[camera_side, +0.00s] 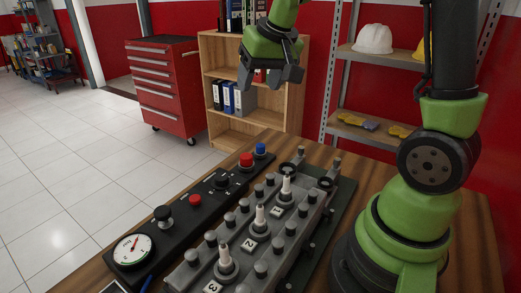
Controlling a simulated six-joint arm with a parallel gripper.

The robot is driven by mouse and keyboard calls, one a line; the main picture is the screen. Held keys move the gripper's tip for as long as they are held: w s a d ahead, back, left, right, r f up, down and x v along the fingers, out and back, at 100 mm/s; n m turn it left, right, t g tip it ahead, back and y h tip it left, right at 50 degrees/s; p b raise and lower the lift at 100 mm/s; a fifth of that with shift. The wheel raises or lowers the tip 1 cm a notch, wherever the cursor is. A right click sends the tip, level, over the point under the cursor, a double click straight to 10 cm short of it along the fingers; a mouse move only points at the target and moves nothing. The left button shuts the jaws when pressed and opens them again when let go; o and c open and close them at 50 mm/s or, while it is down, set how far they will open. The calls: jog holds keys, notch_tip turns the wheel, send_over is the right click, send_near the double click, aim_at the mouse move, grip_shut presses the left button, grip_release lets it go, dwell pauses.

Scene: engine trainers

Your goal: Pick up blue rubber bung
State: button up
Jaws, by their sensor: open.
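The blue rubber bung (260,150) is small and stands at the far end of the black panel (180,222), just behind and right of a larger red bung (246,160). My gripper (268,77) hangs well above and behind them in the picture, clear of the bench. Its dark fingers point down, apart and with nothing seen between them. How far it is from the blue bung in depth is hard to tell.
An engine block (250,244) with several upright plugs and numbered labels lies right of the panel on the wooden bench (376,170). A gauge (133,249), a black knob (163,217) and a red button (195,200) sit on the panel. A wooden bookcase (270,122) stands behind.

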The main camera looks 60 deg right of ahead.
jog(key=w+d+f+g, duration=0.2)
jog(key=w+d+f, duration=0.2)
jog(key=d+f, duration=0.45)
send_near(261, 145)
jog(key=shift+m+h, duration=0.3)
jog(key=shift+m, duration=0.1)
jog(key=x, duration=0.4)
jog(key=shift+s+a+f, duration=0.1)
jog(key=shift+s+a, duration=0.15)
jog(key=shift+w+x, duration=0.15)
jog(key=shift+x, duration=1.25)
jog(key=shift+w+x, duration=0.15)
jog(key=shift+x, duration=1.25)
jog(key=c, duration=1)
